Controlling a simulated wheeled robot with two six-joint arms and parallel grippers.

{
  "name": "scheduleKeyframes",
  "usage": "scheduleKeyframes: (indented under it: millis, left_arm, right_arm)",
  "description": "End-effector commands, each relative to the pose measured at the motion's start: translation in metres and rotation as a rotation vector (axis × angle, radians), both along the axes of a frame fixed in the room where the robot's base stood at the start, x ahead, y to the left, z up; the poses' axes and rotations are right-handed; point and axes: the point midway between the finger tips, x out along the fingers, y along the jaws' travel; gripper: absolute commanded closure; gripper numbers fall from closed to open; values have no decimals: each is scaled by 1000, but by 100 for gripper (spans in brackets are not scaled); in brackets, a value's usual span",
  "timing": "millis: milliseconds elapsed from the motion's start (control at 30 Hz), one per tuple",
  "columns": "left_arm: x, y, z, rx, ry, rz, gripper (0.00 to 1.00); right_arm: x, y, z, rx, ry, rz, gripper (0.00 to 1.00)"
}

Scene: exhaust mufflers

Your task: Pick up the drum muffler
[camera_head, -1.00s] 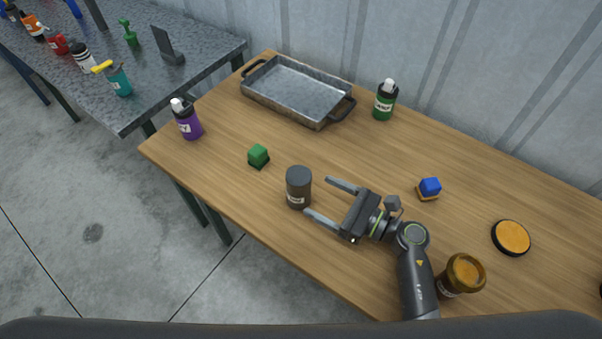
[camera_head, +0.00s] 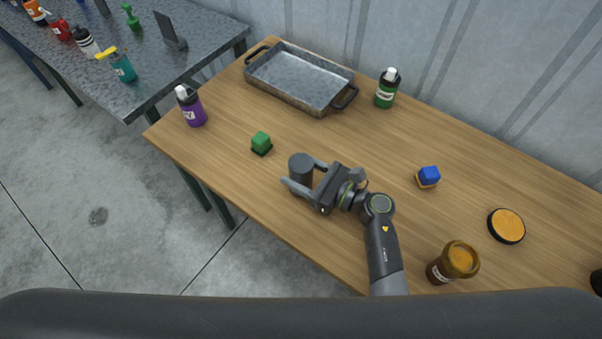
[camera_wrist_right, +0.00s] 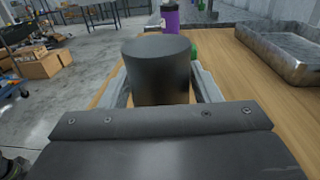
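The drum muffler is a dark grey upright cylinder (camera_head: 300,167) standing on the wooden table near its front edge. It also fills the middle of the right wrist view (camera_wrist_right: 158,72), where its lower part is hidden by my gripper body. My right gripper (camera_head: 303,173) is around it, with one finger on the near side and one on the far side. The fingers look as wide apart as before, so the gripper is open; whether either finger touches the muffler is hard to see. My left gripper is not in view.
A grey table (camera_head: 200,30) stands at the back left.

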Motion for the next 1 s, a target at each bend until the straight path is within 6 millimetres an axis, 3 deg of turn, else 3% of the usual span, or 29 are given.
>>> scheduleKeyframes:
  millis: [33, 200, 633, 1000]
  left_arm:
    - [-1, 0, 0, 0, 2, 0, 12]
    - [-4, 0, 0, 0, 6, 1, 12]
    - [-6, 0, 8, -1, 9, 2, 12]
    - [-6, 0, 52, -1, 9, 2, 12]
  right_arm:
    - [0, 0, 0, 0, 0, 0, 50]
    - [0, 0, 0, 1, -1, 0, 71]
    - [0, 0, 10, 1, -1, 0, 71]
    - [0, 0, 61, 1, -2, 0, 71]
